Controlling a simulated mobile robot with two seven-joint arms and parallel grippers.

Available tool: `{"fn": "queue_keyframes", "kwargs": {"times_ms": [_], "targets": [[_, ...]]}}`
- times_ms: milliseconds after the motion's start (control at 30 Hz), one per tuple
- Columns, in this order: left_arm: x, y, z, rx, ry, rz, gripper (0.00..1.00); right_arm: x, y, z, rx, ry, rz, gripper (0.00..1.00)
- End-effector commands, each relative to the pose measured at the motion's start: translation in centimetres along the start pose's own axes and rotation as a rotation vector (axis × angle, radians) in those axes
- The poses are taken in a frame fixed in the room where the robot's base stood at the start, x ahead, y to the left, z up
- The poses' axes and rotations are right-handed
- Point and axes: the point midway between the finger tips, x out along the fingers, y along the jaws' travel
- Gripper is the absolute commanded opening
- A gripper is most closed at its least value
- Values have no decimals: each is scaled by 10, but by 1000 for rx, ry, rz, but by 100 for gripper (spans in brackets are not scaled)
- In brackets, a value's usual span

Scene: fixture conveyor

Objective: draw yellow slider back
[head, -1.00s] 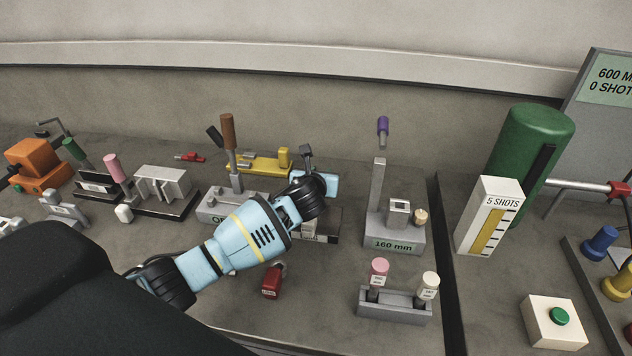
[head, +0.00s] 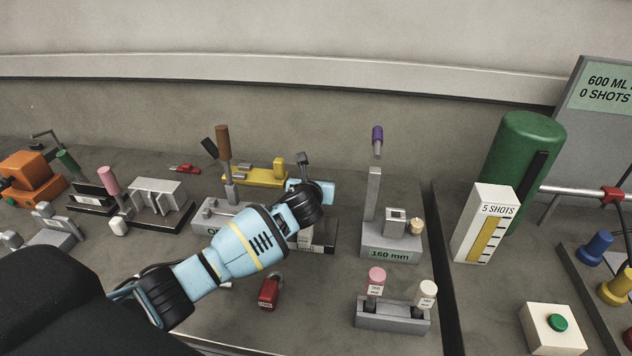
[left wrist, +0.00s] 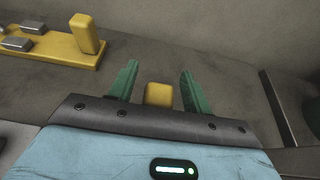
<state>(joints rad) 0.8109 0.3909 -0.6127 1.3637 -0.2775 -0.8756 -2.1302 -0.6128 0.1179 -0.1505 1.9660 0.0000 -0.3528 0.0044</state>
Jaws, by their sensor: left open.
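A small yellow block (left wrist: 158,94) shows between the two green fingers of my left gripper (left wrist: 158,69) in the left wrist view, with a gap on each side. The left gripper is open. In the head view my left gripper (head: 318,190) is over the fixture (head: 322,238) right of the yellow base; its fingers and the small yellow block are hidden there. The yellow base (head: 252,177) with an upright yellow block (head: 279,167) stands behind and left of the gripper; this base also shows at the upper left of the wrist view (left wrist: 70,55). My right gripper is not seen.
A brown-handled lever (head: 223,142) stands left of the gripper. The 160 mm fixture (head: 390,240) with a purple-tipped post (head: 377,135) stands to the right. A red padlock (head: 268,292) and a pin holder (head: 390,318) are in front. A wall runs behind.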

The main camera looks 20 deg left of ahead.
Motion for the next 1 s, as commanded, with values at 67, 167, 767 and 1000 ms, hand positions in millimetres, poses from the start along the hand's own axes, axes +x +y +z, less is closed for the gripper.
{"fn": "queue_keyframes", "kwargs": {"times_ms": [67,167,767,1000], "targets": [[-5,0,2,0,-2,-1,49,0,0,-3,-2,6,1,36],[-16,0,4,1,-5,-2,49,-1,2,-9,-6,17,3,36],[-77,0,0,1,1,0,49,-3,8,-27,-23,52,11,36],[-77,0,-1,1,1,0,49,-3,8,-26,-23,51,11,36]]}}
